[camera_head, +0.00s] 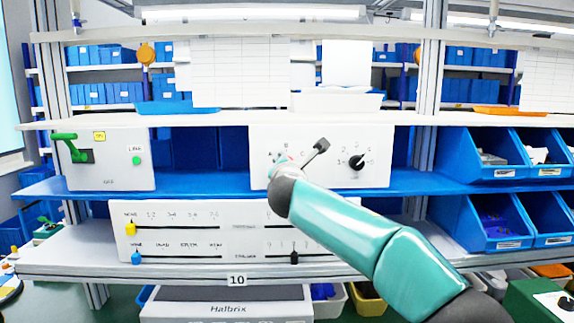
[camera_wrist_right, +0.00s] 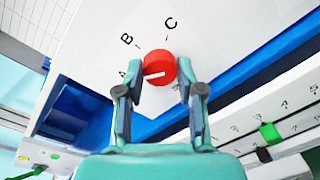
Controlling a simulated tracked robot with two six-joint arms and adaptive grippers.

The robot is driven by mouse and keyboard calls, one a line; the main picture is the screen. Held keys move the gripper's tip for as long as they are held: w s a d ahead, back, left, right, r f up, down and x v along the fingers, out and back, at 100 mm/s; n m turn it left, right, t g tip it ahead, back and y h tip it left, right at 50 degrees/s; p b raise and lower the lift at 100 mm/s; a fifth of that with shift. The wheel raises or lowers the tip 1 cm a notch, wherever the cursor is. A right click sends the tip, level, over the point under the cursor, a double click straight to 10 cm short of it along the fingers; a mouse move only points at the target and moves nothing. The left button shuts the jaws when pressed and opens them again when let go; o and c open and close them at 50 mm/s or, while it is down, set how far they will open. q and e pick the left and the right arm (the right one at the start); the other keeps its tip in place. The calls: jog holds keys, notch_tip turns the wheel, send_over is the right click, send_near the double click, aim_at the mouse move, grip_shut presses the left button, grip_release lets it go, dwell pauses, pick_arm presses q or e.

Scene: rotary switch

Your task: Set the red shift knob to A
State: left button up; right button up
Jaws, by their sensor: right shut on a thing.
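The red shift knob (camera_wrist_right: 160,66) sits on the white panel, with printed letters A, B and C around it. Its white pointer line points left in the right wrist view, toward the letter A (camera_wrist_right: 122,75). My right gripper (camera_wrist_right: 160,74) is shut on the knob, one finger on each side. In the head view my right arm comes in from the lower right and ends at the white panel (camera_head: 325,177), hiding the knob almost entirely. The letter B (camera_head: 286,146) shows just above my wrist. My left gripper is in neither view.
A black rotary knob (camera_head: 356,163) is on the same panel to the right. A panel with a green lever (camera_head: 66,140) stands at left. Below is a slider panel (camera_head: 175,243) with yellow and blue sliders. Blue bins (camera_head: 490,222) stand at right.

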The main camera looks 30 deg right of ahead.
jog(key=shift+w+a+f+n, duration=0.15)
jog(key=shift+a+f+n, duration=0.05)
jog(key=shift+f+n, duration=0.25)
jog(key=o, duration=1.1)
jog(key=shift+c, duration=0.2)
jog(key=shift+o, duration=0.5)
jog(key=shift+r, duration=0.15)
jog(key=shift+d, duration=0.1)
jog(key=shift+r, duration=0.15)
jog(key=v, duration=1.2)
